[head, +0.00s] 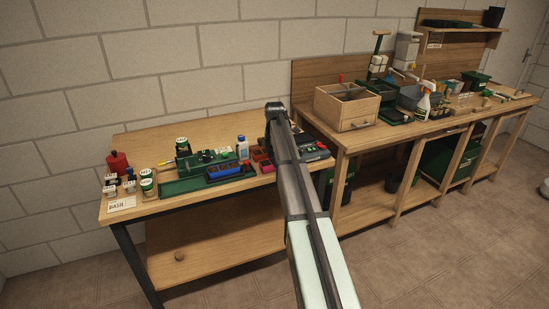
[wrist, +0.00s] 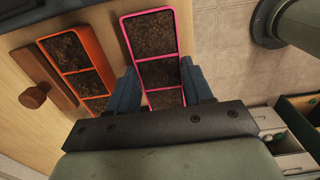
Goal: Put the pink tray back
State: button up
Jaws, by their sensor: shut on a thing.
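The pink tray (wrist: 137,60) is a long narrow tray with a bright pink rim and several cells of dark soil. In the wrist view it lies between the two blue fingers of my gripper (wrist: 160,70), which is shut on it by its long sides. The tray's near end is hidden behind the gripper body.
An orange-rimmed soil tray (wrist: 80,60) lies left of the pink tray on wood, beside a brown block with a knob (wrist: 34,97). In the head view, the left bench (head: 140,140) holds a green tray (head: 175,188), a blue tray (head: 228,172) and small pots. A wooden box (head: 345,105) stands on the right bench.

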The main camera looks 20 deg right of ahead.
jog(key=shift+f, duration=0.1)
jog(key=o, duration=1.3)
